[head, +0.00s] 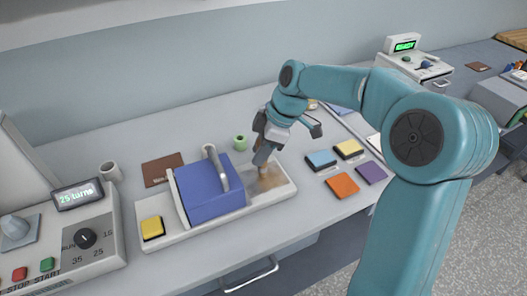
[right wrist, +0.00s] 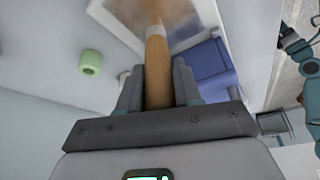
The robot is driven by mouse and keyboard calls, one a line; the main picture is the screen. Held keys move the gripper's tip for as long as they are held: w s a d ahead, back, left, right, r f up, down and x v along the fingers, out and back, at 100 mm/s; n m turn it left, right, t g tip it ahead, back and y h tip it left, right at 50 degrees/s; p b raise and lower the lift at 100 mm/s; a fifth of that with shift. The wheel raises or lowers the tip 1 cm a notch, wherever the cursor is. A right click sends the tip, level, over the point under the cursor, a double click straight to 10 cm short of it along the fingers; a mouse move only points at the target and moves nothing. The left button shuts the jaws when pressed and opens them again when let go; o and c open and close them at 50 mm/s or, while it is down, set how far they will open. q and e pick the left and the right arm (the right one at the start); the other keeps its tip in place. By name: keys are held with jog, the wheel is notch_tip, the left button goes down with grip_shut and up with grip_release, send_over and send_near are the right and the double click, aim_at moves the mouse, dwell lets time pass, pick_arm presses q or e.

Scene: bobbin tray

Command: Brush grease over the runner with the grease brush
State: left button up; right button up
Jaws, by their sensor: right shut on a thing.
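The long white runner (head: 178,236) lies on the grey bench, with a blue box (head: 212,193) with a pale handle standing across its middle. A brownish smear (head: 270,184) covers part of the runner right of the box. My right gripper (head: 264,152) is above that right end. In the right wrist view, my right gripper (right wrist: 158,88) is shut on the tan wooden handle of the grease brush (right wrist: 157,70). The brush points down at the smeared runner; its bristle tip is blurred, so I cannot tell whether it touches.
A green ring-shaped piece (head: 240,143) stands behind the runner. A yellow block (head: 152,227) is on its left end. Coloured pads, such as an orange one (head: 342,186), lie to the right. A control box (head: 92,240) and mug (head: 111,172) are at left.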

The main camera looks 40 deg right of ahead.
jog(key=shift+w+d+p, duration=0.25)
jog(key=shift+w+p, duration=0.1)
jog(key=shift+w, duration=0.45)
jog(key=shift+w+d, duration=0.1)
jog(key=shift+w, duration=0.2)
jog(key=shift+s+a+f+b, duration=0.15)
jog(key=shift+s+a+b, duration=0.1)
jog(key=shift+s+b, duration=0.5)
jog(key=shift+s+a+b, duration=0.25)
jog(key=shift+s+b, duration=0.05)
jog(key=shift+s, duration=0.4)
jog(key=shift+s+a+b, duration=0.2)
jog(key=shift+s+b, duration=0.05)
jog(key=shift+s, duration=0.4)
jog(key=shift+s+a+b, duration=0.15)
jog(key=shift+s+b, duration=0.3)
jog(key=shift+s, duration=0.05)
jog(key=shift+s+a, duration=0.1)
jog(key=shift+s, duration=0.15)
